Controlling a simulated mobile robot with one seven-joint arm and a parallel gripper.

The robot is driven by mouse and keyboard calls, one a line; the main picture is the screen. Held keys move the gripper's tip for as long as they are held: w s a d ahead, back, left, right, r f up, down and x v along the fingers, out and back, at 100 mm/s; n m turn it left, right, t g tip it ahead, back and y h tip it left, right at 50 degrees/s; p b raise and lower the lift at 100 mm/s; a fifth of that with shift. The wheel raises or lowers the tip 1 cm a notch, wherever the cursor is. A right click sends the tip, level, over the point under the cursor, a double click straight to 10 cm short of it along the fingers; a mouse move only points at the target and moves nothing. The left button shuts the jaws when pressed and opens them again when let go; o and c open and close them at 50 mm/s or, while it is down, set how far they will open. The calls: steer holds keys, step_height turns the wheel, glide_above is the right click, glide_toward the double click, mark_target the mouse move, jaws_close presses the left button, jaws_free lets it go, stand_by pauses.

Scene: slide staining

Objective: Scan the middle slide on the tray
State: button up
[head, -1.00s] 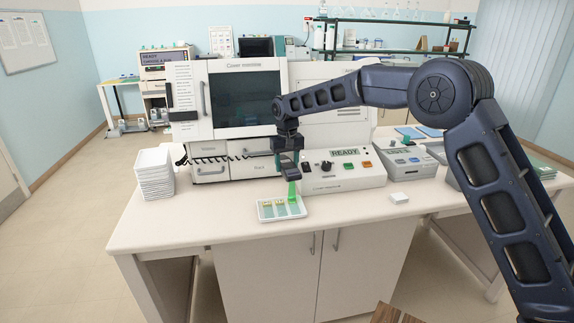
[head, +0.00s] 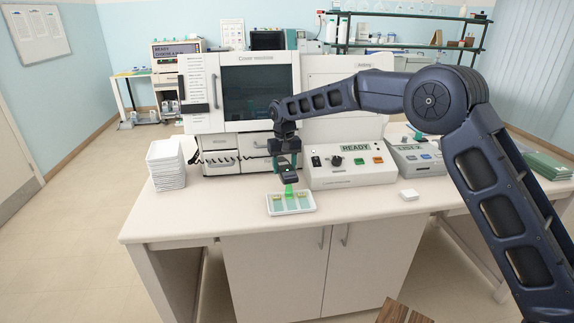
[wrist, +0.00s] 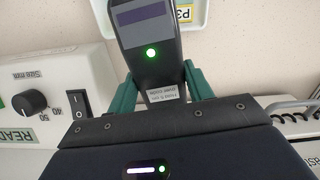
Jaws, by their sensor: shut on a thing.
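My gripper (head: 287,163) is shut on a dark handheld scanner (head: 289,176). In the wrist view, the green fingers (wrist: 161,88) clasp the scanner (wrist: 152,60) from both sides, and a green light glows on its back. A white slide tray (head: 292,213) lies on the counter below, holding slides side by side. The scanner hangs above the tray's back edge, apart from it. A green beam falls from it towards the middle slide (head: 290,204).
A control box (head: 347,167) reading READY stands right of the scanner, close by. The large white machine (head: 207,100) is behind. A stack of white trays (head: 166,165) stands at left. A small white block (head: 408,195) lies to the right. The counter front is clear.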

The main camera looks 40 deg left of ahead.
steer(key=shift+r, duration=0.1)
steer(key=shift+r, duration=1.5)
steer(key=shift+s+a+f, duration=0.1)
steer(key=shift+f, duration=0.05)
